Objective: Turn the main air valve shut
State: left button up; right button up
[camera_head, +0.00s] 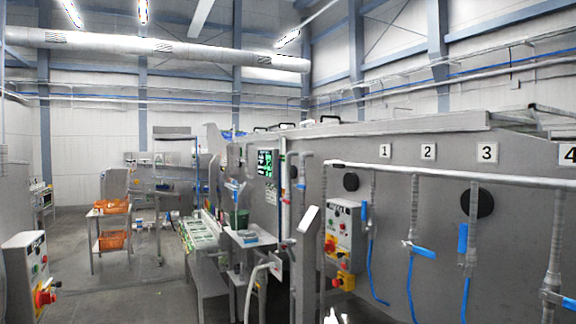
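Several valves with blue levers sit on pipes along the grey machine wall at the right. Under plate 1 a blue lever (364,212) hangs upright along its pipe. Under plate 2 a blue lever (424,252) lies across its pipe. Under plate 3 a blue lever (462,239) stands upright. Under plate 4 a lever (567,303) is cut by the right edge. Small blue handles (300,187) also show farther back. I cannot tell which is the main air valve.
A control box (341,232) with a red knob hangs on the machine wall. Another control box (27,275) stands at the lower left. A rack with orange crates (112,241) stands farther back. The grey floor (125,290) between is open.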

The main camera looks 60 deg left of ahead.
aim_at(340, 166)
jog(key=i+j+u, duration=0.1)
jog(key=j+u, duration=0.3)
jog(key=i+j+u, duration=0.2)
jog(key=j+u, duration=0.15)
jog(key=i+j+u, duration=0.25)
jog(key=j+u, duration=0.15)
jog(key=i+j+u, duration=0.25)
jog(key=j+u, duration=0.15)
